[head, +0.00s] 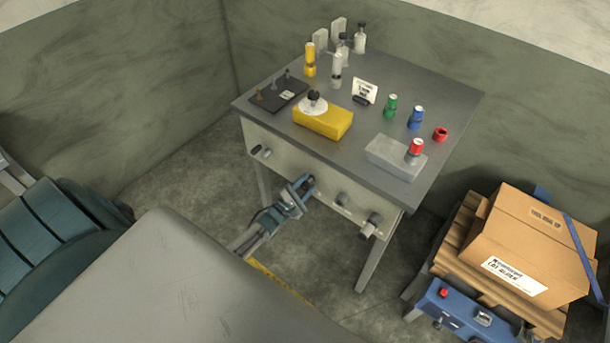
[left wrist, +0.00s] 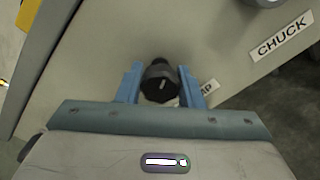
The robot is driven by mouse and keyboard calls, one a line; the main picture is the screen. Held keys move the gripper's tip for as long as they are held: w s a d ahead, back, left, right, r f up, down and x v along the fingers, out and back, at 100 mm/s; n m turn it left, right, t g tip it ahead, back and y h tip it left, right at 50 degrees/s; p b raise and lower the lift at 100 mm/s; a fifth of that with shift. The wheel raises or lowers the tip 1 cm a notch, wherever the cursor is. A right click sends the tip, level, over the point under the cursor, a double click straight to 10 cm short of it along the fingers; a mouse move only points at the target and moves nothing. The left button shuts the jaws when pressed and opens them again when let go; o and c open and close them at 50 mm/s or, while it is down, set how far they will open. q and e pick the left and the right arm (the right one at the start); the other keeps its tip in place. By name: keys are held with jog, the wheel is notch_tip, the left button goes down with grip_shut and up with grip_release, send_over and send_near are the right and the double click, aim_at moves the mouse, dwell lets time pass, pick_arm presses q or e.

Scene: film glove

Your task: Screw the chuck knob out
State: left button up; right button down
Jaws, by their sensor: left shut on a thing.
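My left gripper (head: 309,183) is at the front panel of the table in the head view. The "CHUCK" label (left wrist: 283,37) is farther right, below a grey knob (left wrist: 266,3) cut off by the top edge. The gripper is apart from that knob. My right gripper is not in view.
The table top (head: 440,95) holds a yellow block (head: 325,123), a grey block (head: 392,155) and several small bottles. A cardboard box (head: 530,240) stands on a pallet at right.

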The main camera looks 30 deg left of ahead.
pick_arm(q)
jog(key=shift+w+r, duration=0.2)
dwell(0.4)
jog(key=o, duration=0.8)
jog(key=shift+c, duration=0.2)
jog(key=shift+o, duration=1)
jog(key=shift+f, duration=0.15)
jog(key=s+b, duration=0.2)
jog(key=s, duration=0.8)
jog(key=shift+s+a, duration=0.35)
